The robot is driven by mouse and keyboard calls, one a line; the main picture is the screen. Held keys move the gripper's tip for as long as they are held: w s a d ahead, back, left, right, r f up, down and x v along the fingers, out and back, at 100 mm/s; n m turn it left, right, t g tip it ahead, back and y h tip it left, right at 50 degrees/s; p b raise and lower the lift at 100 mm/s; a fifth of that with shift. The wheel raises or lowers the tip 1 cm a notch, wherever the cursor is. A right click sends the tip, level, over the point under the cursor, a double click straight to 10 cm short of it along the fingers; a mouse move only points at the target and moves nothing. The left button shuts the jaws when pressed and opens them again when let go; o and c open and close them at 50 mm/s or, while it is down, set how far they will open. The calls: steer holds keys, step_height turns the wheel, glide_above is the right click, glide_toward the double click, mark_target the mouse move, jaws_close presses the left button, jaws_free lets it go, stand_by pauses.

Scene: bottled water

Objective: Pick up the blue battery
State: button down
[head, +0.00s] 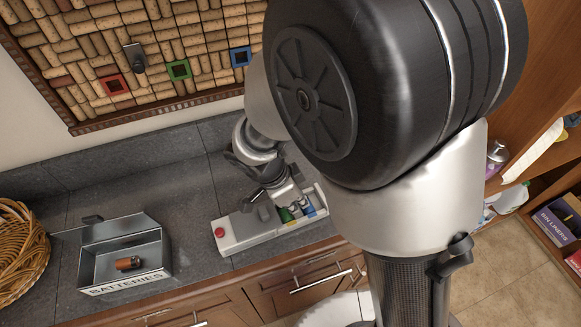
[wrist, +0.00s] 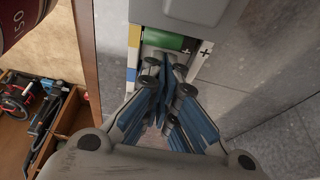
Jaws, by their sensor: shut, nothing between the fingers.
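My gripper (head: 284,203) is over the grey battery device in the head view. In the wrist view my gripper (wrist: 165,72) is shut and empty, its blue-faced fingers together just beside a green battery (wrist: 170,41). The green battery lies in a slot of the device (head: 236,232). A small blue patch (head: 309,210) shows at the device's right part; I cannot tell whether it is the blue battery or a coloured marking. The fingers hide part of the slots.
An open metal box (head: 127,284) marked BATTERIES holds a copper and black battery (head: 128,263). A wicker basket (head: 22,250) stands at the far left. Counter is bare between box and device. The wall is behind, the counter's front edge is close, and wooden shelves (head: 545,80) are at right.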

mark_target(272, 219)
steer(key=shift+d+f, duration=0.1)
steer(key=shift+f, duration=0.15)
steer(key=shift+s+a+f+b, duration=0.1)
steer(key=shift+s+a+b, duration=0.05)
steer(key=shift+a+b, duration=0.35)
steer(key=shift+s+a+b, duration=0.15)
steer(key=shift+a+b, duration=0.25)
steer(key=shift+a, duration=0.15)
steer(key=shift+s+a, duration=0.15)
steer(key=shift+a, duration=0.05)
